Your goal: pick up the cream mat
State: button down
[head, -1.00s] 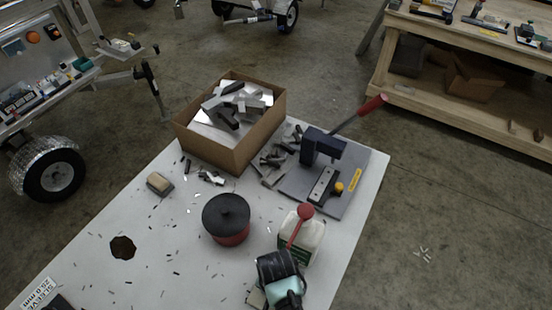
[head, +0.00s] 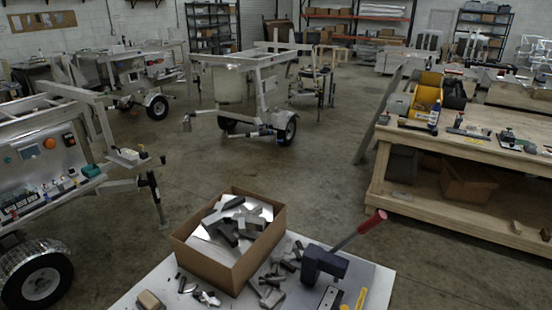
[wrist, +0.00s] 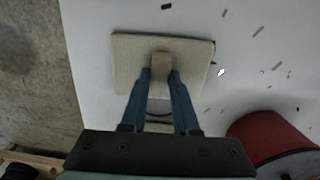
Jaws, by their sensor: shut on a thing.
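The cream mat (wrist: 132,52) shows in the wrist view as a flat, rounded square with a raised tab in its middle. My gripper (wrist: 160,76) is shut on this tab, with one blue finger on each side. The mat is over the white table (wrist: 258,65); I cannot tell whether it touches the table or hangs just above it. The fingers and the gripper body hide its near part. Neither the mat nor my gripper shows in the head view now.
A red round container (wrist: 262,135) stands close at the lower right of the wrist view. Small dark scraps lie on the table. In the head view, a cardboard box (head: 205,262) of metal offcuts and a red-handled lever press (head: 325,262) stand on the table. A wooden workbench (head: 440,222) is at the right.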

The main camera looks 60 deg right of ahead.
jog(key=shift+r, duration=0.1)
notch_tip(320, 180, up, 18)
jog(key=p, duration=0.2)
dwell(0.3)
